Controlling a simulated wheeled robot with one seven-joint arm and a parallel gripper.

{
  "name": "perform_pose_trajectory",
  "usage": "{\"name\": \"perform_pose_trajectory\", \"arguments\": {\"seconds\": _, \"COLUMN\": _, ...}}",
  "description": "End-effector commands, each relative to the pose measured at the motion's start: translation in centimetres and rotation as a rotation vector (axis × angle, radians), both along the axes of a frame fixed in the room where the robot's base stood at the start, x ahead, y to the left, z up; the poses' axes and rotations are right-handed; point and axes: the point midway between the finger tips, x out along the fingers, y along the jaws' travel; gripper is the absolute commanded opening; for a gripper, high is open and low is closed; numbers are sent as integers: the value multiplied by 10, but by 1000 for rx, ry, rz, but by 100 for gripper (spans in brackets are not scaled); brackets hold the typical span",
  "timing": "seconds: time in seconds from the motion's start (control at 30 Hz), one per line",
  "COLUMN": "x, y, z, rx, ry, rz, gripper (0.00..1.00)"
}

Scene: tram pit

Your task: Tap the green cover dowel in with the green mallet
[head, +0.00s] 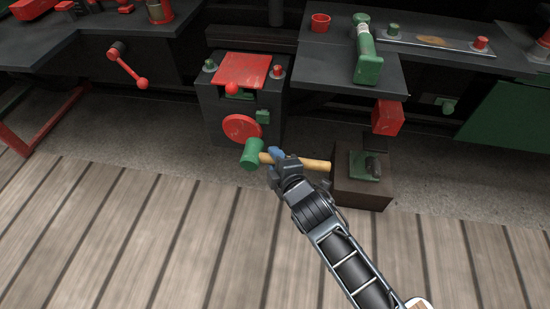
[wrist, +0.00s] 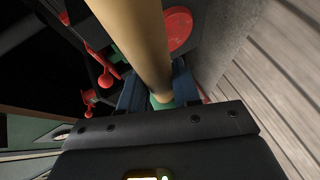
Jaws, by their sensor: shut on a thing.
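My gripper (head: 276,157) is shut on the wooden handle of the green mallet (head: 252,154), close to its head. The handle lies nearly level, with the head at the left and the free end at the right. The mallet is in front of the dark box (head: 223,120), near its red disc (head: 242,128). In the wrist view the handle (wrist: 139,35) crosses between the blue fingers (wrist: 158,88). A green dowel (head: 210,66) stands upright on the box top, left of the red cover plate (head: 242,70). It is probably the green cover dowel. The mallet is below and apart from it.
A red dowel (head: 277,72) stands right of the plate. A small green block (head: 263,117) is on the box front. A brown crate (head: 358,190) stands right of the mallet. A dark bench (head: 320,60) overhangs at right. The plank floor (head: 130,235) is clear.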

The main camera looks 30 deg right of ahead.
Motion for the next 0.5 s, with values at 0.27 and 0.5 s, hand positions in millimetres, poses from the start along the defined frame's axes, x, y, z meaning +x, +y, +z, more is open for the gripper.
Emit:
{"name": "perform_pose_trajectory", "arguments": {"seconds": 0.27, "x": 25, "y": -17, "z": 6, "rx": 1, "ry": -4, "rz": -1, "gripper": 0}}
{"name": "perform_pose_trajectory", "arguments": {"seconds": 0.5, "x": 45, "y": -32, "z": 7, "rx": 1, "ry": -3, "rz": -1, "gripper": 0}}
